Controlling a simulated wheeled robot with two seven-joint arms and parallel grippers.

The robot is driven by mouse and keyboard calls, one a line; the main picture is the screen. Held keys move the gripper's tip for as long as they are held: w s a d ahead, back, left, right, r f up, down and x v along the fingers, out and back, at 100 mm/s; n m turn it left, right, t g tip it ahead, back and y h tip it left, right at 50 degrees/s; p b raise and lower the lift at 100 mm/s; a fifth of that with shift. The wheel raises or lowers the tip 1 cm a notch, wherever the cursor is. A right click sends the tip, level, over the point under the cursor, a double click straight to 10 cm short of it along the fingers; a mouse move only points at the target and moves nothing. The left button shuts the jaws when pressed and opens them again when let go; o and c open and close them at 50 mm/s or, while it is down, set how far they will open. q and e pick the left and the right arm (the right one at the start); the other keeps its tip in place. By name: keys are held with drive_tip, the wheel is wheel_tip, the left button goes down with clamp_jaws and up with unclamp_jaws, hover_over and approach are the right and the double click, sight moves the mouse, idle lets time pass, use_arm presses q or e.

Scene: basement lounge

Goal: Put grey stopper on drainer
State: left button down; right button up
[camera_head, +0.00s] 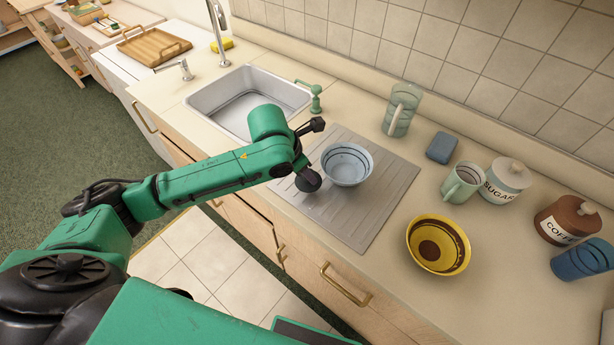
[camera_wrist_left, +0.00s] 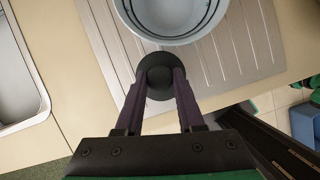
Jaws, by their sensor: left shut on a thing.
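The grey stopper (camera_head: 308,180) is a dark, round piece at the end of my left arm. In the left wrist view the stopper (camera_wrist_left: 157,74) sits between the two fingers of my left gripper (camera_wrist_left: 160,84), which is shut on it. The drainer (camera_head: 372,222) is a grey ridged board set in the counter right of the sink. The stopper is over the drainer's left part, beside a light blue bowl (camera_head: 347,168); I cannot tell whether it touches the board. In the head view my arm mostly hides the left fingers. My right gripper is not in view.
The light blue bowl stands on the drainer. The sink (camera_head: 246,90) lies left. The drainer's front right part is bare.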

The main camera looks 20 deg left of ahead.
sight(306, 181)
use_arm(q)
wheel_tip(306, 181, down, 3)
drive_tip(key=shift+a+r, duration=0.1)
drive_tip(key=shift+f, duration=0.25)
drive_tip(key=c, duration=0.7)
unclamp_jaws()
drive_tip(key=shift+o, duration=0.9)
